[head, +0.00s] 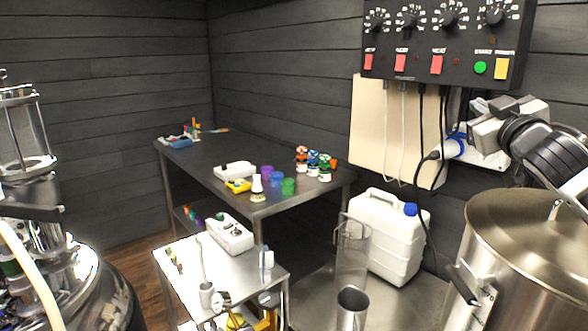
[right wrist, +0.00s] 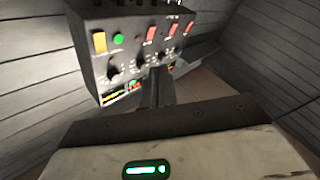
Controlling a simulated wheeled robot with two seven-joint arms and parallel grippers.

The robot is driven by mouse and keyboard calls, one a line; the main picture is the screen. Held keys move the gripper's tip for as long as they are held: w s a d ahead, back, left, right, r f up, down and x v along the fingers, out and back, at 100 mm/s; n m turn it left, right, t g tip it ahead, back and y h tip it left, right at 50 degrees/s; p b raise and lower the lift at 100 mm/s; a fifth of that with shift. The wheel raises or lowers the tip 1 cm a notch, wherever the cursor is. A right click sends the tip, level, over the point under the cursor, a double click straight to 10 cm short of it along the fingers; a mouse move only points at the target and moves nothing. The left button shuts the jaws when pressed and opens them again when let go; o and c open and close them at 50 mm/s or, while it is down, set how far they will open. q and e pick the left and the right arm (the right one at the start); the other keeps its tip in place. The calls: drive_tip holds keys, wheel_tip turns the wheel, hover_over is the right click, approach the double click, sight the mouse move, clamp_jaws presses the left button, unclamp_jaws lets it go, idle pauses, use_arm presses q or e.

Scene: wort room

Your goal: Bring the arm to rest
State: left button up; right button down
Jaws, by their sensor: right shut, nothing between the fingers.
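My right arm comes in from the right edge in the head view, with its right gripper (head: 481,107) raised just below the control box (head: 440,42) on the wall. In the right wrist view the fingers (right wrist: 157,88) are together and hold nothing. They point toward the control box (right wrist: 140,45), which appears upside down there; I cannot tell whether they touch it. My left gripper is not in view.
A steel kettle (head: 520,225) stands below my right arm. A white canister (head: 388,240) and a clear pitcher (head: 351,255) stand left of it. A dark table (head: 250,150) and a steel cart (head: 190,262) hold small items. Steel vessel equipment (head: 75,275) is at left.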

drive_tip(key=s+a+f+g+y, duration=0.15)
drive_tip(key=a+f, duration=0.35)
drive_tip(key=f, duration=0.6)
drive_tip(key=s+a+f+g+y, duration=0.1)
drive_tip(key=s+a+f+g, duration=0.2)
drive_tip(key=f, duration=0.7)
drive_tip(key=s+a+f+g+y, duration=0.1)
drive_tip(key=s+a+f+y, duration=0.15)
drive_tip(key=a+f, duration=0.6)
drive_tip(key=s+a+f+m+g+h, duration=0.1)
drive_tip(key=s+f+g, duration=0.3)
drive_tip(key=s+f, duration=2.1)
drive_tip(key=s+a+m, duration=0.1)
drive_tip(key=s, duration=0.2)
drive_tip(key=shift+s+a+m+g+h, duration=0.2)
drive_tip(key=shift+m+g+h, duration=0.1)
drive_tip(key=shift+m+g, duration=0.1)
